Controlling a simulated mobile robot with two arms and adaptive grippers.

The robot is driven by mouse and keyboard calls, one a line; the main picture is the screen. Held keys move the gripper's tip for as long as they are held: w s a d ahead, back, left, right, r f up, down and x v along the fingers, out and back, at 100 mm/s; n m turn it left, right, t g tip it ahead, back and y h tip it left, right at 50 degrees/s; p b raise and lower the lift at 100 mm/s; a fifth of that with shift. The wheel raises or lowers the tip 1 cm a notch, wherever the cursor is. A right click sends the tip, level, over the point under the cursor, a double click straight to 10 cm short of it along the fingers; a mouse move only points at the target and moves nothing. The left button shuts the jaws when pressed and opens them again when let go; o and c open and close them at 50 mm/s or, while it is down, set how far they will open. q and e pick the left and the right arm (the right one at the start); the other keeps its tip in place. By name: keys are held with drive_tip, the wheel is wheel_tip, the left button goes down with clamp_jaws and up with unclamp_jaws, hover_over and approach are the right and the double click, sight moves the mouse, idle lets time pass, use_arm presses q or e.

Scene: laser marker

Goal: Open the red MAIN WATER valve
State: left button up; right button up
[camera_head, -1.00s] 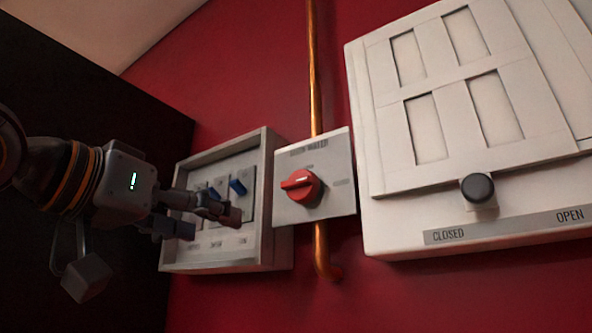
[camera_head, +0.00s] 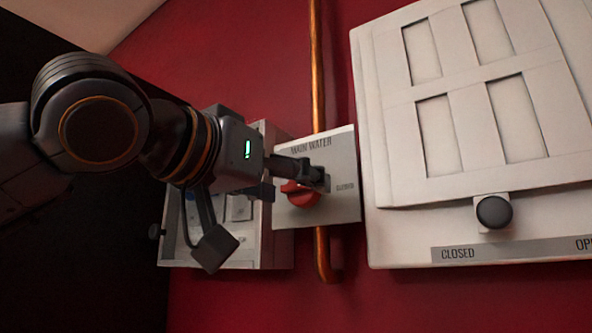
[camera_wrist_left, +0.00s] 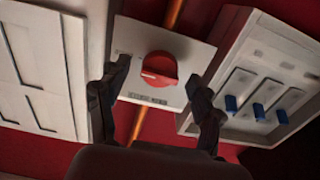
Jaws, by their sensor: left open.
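The red MAIN WATER valve knob (camera_head: 298,194) sits on a pale grey plate (camera_head: 343,205) on the red wall. Its plate reads MAIN WATER at the top and CLOSED at the right. My left gripper (camera_head: 300,182) is in front of the plate and hides part of the knob in the head view. In the left wrist view the red knob (camera_wrist_left: 160,69) shows between the two fingers of my left gripper (camera_wrist_left: 158,98). The fingers are apart and I see no contact with the knob. My right gripper is not in view.
A grey switch box (camera_head: 275,235) with blue switches is left of the plate, partly behind my left arm. A copper pipe (camera_head: 316,60) runs vertically behind the plate. A white panel (camera_head: 400,235) with a black knob (camera_head: 494,212) stands close on the right.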

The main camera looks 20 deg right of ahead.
use_arm(q)
drive_tip(key=shift+x, duration=0.9)
drive_tip(key=shift+w, duration=0.15)
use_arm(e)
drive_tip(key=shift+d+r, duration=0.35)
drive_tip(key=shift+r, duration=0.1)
use_arm(q)
drive_tip(key=c, duration=1.2)
drive_tip(key=shift+o, duration=0.2)
